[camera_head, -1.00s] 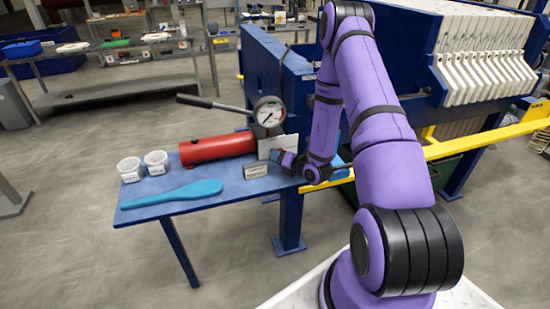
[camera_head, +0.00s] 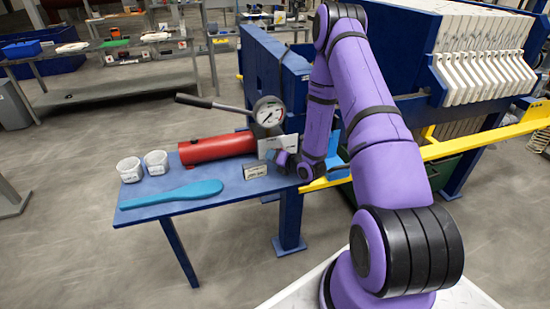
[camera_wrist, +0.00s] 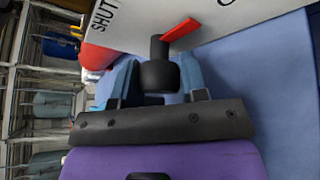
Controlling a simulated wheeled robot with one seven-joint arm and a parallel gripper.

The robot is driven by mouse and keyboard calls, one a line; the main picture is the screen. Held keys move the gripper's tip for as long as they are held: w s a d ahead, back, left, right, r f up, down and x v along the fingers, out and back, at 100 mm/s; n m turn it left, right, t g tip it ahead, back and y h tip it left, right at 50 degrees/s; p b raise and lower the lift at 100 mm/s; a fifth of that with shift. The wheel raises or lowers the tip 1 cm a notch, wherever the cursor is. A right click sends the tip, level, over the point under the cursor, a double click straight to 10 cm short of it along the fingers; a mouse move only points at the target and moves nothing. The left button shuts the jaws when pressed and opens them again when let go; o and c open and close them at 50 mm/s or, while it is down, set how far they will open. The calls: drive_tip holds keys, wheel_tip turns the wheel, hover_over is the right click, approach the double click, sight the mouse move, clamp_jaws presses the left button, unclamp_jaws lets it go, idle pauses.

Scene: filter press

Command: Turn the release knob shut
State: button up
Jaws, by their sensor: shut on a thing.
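The release knob (camera_wrist: 158,76) is black and stands out from a pale plate (camera_wrist: 140,22) in the wrist view. A red pointer (camera_wrist: 182,30) at its base points up and right, away from the word SHUT at the plate's left and towards a partly cut-off letter at the right. My gripper (camera_wrist: 160,80) has its two blue fingers on either side of the knob and is shut on it. In the head view my gripper (camera_head: 282,158) is at the plate (camera_head: 277,144) on the table's right end; the knob itself is hidden there.
A red cylinder (camera_head: 217,148) with a gauge (camera_head: 268,113) and lever (camera_head: 210,103) lies behind. Two white cups (camera_head: 130,168), a blue paddle (camera_head: 172,194) and a small label card (camera_head: 256,171) are on the blue table (camera_head: 227,190). A yellow rail (camera_head: 480,140) runs right.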

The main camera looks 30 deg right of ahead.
drive_tip(key=shift+n+g+h, duration=0.9)
drive_tip(key=shift+n+h, duration=0.4)
drive_tip(key=shift+n, duration=0.4)
drive_tip(key=o, duration=0.6)
drive_tip(key=shift+s, duration=0.1)
drive_tip(key=v, duration=1)
drive_tip(key=shift+s+a+r, duration=0.1)
drive_tip(key=shift+s+r, duration=0.15)
drive_tip(key=shift+s, duration=0.05)
